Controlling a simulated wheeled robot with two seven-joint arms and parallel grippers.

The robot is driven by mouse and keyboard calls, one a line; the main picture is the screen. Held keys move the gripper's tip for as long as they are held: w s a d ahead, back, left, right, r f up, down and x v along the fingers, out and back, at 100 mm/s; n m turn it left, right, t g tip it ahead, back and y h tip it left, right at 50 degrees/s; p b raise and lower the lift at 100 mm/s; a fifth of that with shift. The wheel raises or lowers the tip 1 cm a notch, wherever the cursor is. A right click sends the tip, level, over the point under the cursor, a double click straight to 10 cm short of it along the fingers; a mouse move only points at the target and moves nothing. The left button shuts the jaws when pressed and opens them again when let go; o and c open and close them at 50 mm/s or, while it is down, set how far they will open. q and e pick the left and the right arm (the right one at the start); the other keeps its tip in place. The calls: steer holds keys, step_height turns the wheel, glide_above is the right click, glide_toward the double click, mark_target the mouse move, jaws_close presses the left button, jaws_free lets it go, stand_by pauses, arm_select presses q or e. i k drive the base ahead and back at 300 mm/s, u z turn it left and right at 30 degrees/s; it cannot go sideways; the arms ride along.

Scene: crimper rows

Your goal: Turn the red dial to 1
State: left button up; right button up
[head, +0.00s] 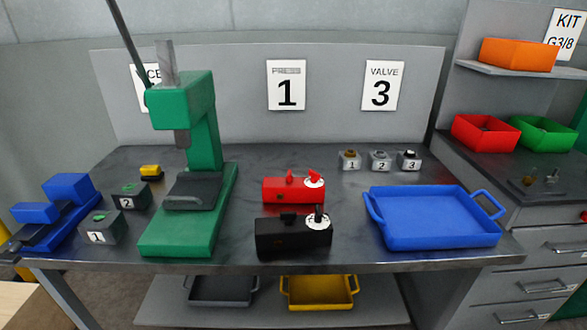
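The red dial (314,177) is a red pointer knob on a round white face, on top of the right end of a red box (281,191). The box stands near the middle of the dark workbench (345,245). The marks on the face are too small to read, so I cannot tell the dial's setting. A black box (284,240) with a similar white-faced black dial (318,216) stands just in front of it. Neither of my grippers shows in the head view.
A green press (205,120) stands left of the boxes. A blue tray (436,240) lies to the right. Small grey blocks marked 1, 2, 3 (380,161) sit behind. A sign 1 (287,85) and sign 3 (383,86) hang on the back panel.

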mark_target(314, 177)
steer(key=z, duration=0.6)
steer(key=k, duration=1.35)
steer(key=i, duration=0.6)
steer(key=u, duration=1.1)
steer(key=i, duration=0.55)
steer(key=u, duration=0.15)
